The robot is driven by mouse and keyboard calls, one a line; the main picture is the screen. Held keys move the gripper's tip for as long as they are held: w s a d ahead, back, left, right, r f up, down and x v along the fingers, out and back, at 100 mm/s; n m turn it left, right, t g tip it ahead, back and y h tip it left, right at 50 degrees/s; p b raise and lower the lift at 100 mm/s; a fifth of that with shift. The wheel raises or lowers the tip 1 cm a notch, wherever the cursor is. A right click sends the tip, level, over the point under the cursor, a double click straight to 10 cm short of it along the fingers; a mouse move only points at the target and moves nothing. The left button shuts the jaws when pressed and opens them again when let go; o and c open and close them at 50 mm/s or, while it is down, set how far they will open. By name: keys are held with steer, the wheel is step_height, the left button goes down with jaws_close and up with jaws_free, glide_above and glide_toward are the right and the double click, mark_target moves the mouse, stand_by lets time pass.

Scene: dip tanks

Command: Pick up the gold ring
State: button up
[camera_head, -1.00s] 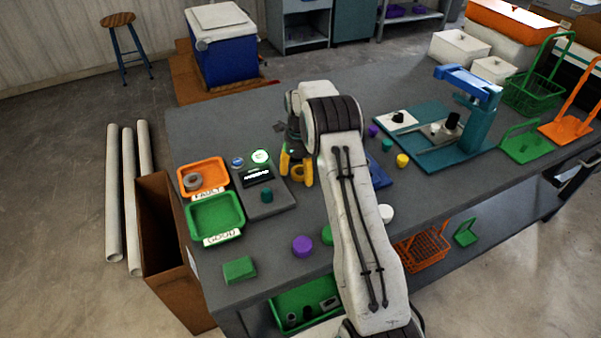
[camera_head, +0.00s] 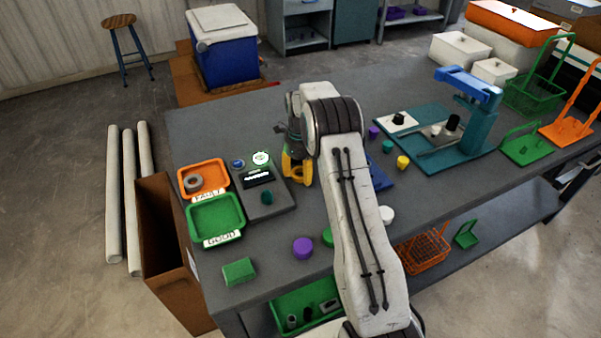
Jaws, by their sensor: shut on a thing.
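My gripper (camera_head: 297,178) points down at the grey bench, just right of the small grey scale plate. Its yellow fingers are shut on the gold ring, which is close to them in colour. The fingers hide most of the ring, and I cannot tell whether it still touches the bench.
Left of my gripper are the scale (camera_head: 268,198) with a dark green piece, an orange FAULT tray (camera_head: 222,175) holding a grey ring, and a green GOOD tray (camera_head: 190,222). A purple cylinder (camera_head: 303,248) and green block (camera_head: 239,271) stand in front. A teal press (camera_head: 482,125) stands right.

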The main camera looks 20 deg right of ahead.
steer(key=shift+w+r, duration=0.1)
steer(key=shift+r, duration=0.5)
step_height(320, 180, up, 3)
steer(key=shift+b, duration=0.4)
steer(key=s+r, duration=0.3)
steer(key=s, duration=0.1)
steer(key=s+a+r, duration=0.1)
steer(key=s+r, duration=0.1)
steer(key=s, duration=0.2)
steer(key=s+r+p, duration=0.1)
steer(key=s+r, duration=0.2)
steer(key=s, duration=0.1)
steer(key=shift+a+r, duration=0.3)
steer(key=shift+a, duration=0.1)
